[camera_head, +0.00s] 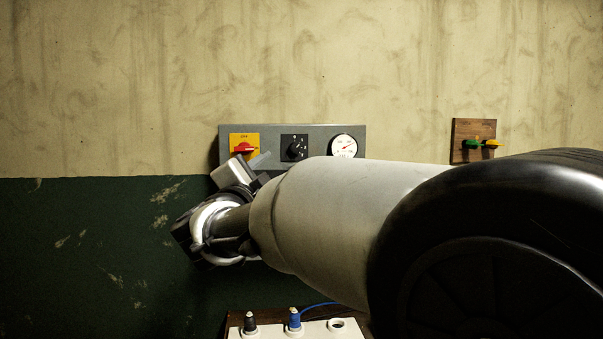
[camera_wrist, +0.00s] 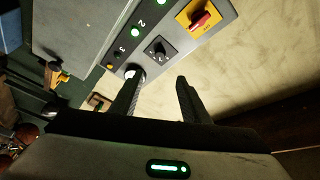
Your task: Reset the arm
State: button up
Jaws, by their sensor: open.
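My arm (camera_head: 320,220) reaches from the lower right across the head view towards a wall panel. My gripper (camera_head: 262,165) is in front of the lower left of that panel and partly hidden by my own wrist. In the wrist view my gripper (camera_wrist: 158,85) has its two dark fingers apart with nothing between them. Part of the panel shows beyond the fingers. I cannot tell from these views how far the fingertips are from it.
The grey panel (camera_head: 270,130) carries a yellow switch with red handle (camera_head: 244,146), a black knob (camera_head: 294,148) and a white gauge (camera_head: 343,146). A wooden board (camera_head: 474,128) with green and yellow levers hangs right. Below, a white socket strip (camera_head: 275,334) holds black and blue plugs.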

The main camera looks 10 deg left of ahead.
jog(key=shift+w, duration=0.1)
jog(key=s+d+f+n+g+y, duration=0.2)
jog(key=s+d+f+n+g, duration=0.5)
jog(key=s+d+f, duration=0.8)
jog(key=s+d+f+n+g+y, duration=0.1)
jog(key=s+d+f+n+g, duration=0.55)
jog(key=s+d+f, duration=0.8)
notch_tip(320, 180, up, 18)
jog(key=s+a+p, duration=0.2)
jog(key=s+p, duration=0.1)
jog(key=p, duration=1.1)
jog(key=shift+g+p, duration=0.35)
jog(key=shift+p, duration=0.05)
jog(key=shift+a+f+m, duration=0.1)
jog(key=shift+m, duration=0.15)
jog(key=shift+w, duration=0.1)
